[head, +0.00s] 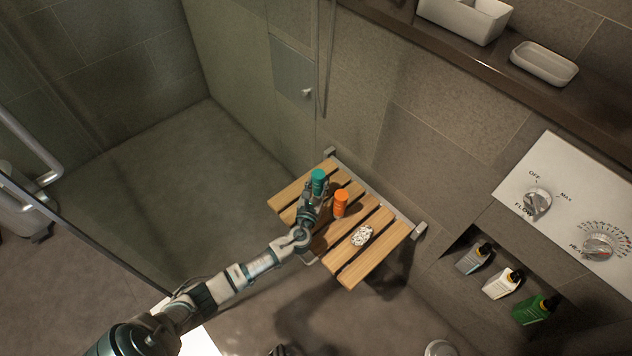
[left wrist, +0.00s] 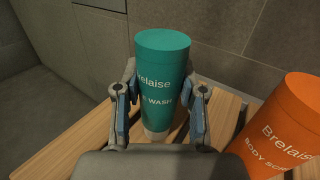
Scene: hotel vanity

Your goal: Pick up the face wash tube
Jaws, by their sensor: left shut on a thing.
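The face wash tube (head: 318,182) is teal with a flat round top and stands upright at the slatted wooden shower seat (head: 290,193). In the left wrist view the teal tube (left wrist: 162,75) reads "Brelaise" and "E WASH". My left gripper (head: 314,196) is shut on it, with one finger on each side of its lower half. The fingers of my left gripper (left wrist: 160,105) also show in the left wrist view. The tube's base is partly hidden, so I cannot tell whether it touches the slats. My right gripper is not in view.
An orange body scrub tube (head: 340,204) stands close to the right of the teal tube. A whitish speckled oval item (head: 362,236) lies on the seat's right part. Several bottles (head: 502,283) stand in a wall niche. A wall runs behind the seat.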

